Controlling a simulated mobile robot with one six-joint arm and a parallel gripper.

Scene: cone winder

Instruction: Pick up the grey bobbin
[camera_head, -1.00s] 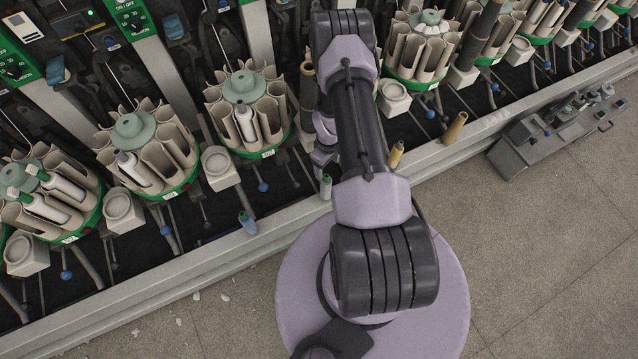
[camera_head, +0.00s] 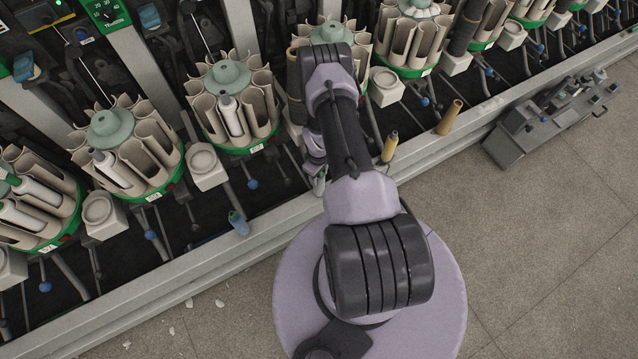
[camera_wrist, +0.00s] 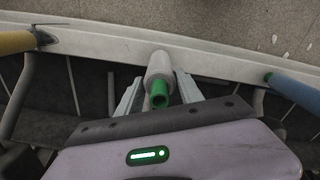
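The grey bobbin (camera_wrist: 158,68) has a green tip and stands at the pale rail in the wrist view, its near end toward me. In the head view only a small part of it (camera_head: 319,186) shows beside my arm. My gripper (camera_wrist: 161,80) has one pale finger on each side of the bobbin, with narrow gaps visible. The fingers look open around it; whether either one touches it is hard to tell. In the head view my arm hides most of the gripper.
A yellow bobbin (camera_wrist: 14,42) stands to the left and a blue bobbin (camera_wrist: 296,90) to the right in the wrist view. In the head view, carousels of tubes (camera_head: 232,105) line the machine. A tan cone (camera_head: 449,117) and a grey machine unit (camera_head: 545,120) are at the right.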

